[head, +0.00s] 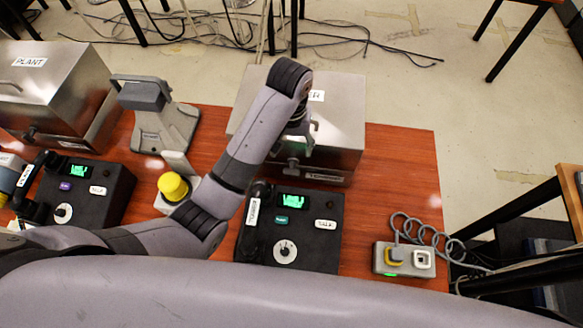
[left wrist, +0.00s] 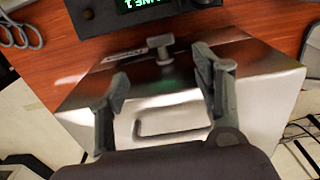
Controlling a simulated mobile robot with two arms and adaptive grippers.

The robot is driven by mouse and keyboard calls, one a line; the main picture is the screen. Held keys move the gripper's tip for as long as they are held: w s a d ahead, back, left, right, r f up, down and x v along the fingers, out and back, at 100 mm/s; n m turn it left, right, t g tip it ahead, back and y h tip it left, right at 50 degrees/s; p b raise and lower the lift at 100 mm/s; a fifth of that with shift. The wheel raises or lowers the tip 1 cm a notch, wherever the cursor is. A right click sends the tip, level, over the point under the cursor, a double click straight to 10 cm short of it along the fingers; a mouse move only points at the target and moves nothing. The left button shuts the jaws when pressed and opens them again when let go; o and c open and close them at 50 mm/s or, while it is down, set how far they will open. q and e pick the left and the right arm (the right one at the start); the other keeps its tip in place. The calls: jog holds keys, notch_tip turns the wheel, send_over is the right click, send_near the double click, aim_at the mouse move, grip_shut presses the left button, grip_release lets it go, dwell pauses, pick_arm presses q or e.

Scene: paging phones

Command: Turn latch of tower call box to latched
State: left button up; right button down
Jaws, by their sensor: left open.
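The tower call box (head: 345,125) is a brushed metal box at the back centre of the table in the head view. In the left wrist view, its metal lid (left wrist: 265,75) fills the middle, with a bar handle (left wrist: 170,130). Its latch (head: 292,165) is a small T-shaped knob on the front side. The latch also shows in the left wrist view (left wrist: 160,43). My left gripper (head: 303,132) is over the box near the latch. In the left wrist view its fingers (left wrist: 166,78) are apart and empty, with the latch beyond the tips. My right gripper is not in view.
A black phone unit (head: 310,230) sits just in front of the box. The PLANT box (head: 55,85) and another phone unit (head: 100,190) stand left. A grey stand (head: 165,130) and yellow button (head: 173,186) are beside my arm. A grey control box (head: 404,260) lies right; the table's right back is clear.

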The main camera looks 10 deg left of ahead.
aim_at(291, 172)
pick_arm(q)
notch_tip(291, 172, down, 4)
jog(key=shift+s+r+b, duration=0.1)
jog(key=shift+s+b, duration=0.05)
jog(key=shift+b, duration=0.15)
notch_tip(291, 172, down, 7)
jog(key=shift+r+p, duration=0.1)
jog(key=shift+p, duration=0.6)
jog(key=shift+f, duration=0.5)
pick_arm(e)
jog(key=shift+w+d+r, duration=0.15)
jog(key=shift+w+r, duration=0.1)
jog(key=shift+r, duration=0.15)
